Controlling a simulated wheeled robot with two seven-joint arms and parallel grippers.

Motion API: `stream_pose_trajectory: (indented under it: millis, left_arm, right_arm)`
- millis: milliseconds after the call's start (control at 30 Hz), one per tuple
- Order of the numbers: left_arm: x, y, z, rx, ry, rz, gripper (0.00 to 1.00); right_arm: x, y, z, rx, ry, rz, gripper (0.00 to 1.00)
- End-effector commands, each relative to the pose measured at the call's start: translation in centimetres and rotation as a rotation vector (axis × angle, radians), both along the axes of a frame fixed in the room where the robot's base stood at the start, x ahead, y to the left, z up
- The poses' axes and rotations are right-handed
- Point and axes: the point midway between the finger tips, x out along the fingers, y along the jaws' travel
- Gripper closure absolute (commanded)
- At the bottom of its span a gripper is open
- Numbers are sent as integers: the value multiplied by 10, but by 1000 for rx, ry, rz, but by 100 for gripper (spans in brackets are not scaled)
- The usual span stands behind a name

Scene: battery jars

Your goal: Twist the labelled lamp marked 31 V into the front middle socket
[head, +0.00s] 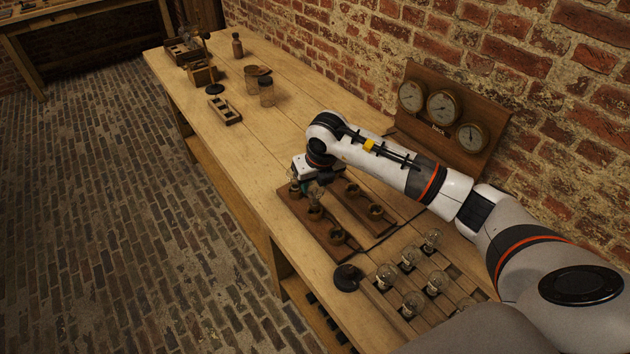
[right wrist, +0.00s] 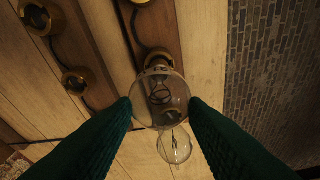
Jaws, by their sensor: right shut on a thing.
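My right gripper (right wrist: 160,108) is shut on a clear glass lamp (right wrist: 160,95), its two green fingers on either side of the bulb. In the head view the held lamp (head: 316,189) is right above the front middle socket (head: 314,212), close to it. I cannot tell whether its base touches the socket. The socket's brass rim also shows behind the lamp in the right wrist view (right wrist: 158,58). No 31 V marking can be read. A second lamp (right wrist: 175,146) stands in the far front socket, also visible in the head view (head: 291,176). My left gripper is out of view.
Empty sockets show at the front near end (head: 337,236) and in the back row (head: 376,211). A tray (head: 396,244) with several lamps and a dark round object (head: 346,277) are nearer. Gauges (head: 442,105) stand by the brick wall. The bench (head: 225,150) beyond is partly clear.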

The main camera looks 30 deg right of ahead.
Motion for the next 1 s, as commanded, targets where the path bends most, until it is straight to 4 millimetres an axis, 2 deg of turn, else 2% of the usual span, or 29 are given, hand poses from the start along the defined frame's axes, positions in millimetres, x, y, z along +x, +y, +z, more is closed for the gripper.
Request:
stream_pose_trajectory:
  millis: [333, 1000]
  left_arm:
    - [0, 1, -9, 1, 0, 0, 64]
    - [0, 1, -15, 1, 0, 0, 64]
  right_arm:
    - [0, 0, -9, 0, -1, 0, 87]
    - [0, 0, -15, 0, 0, 0, 87]
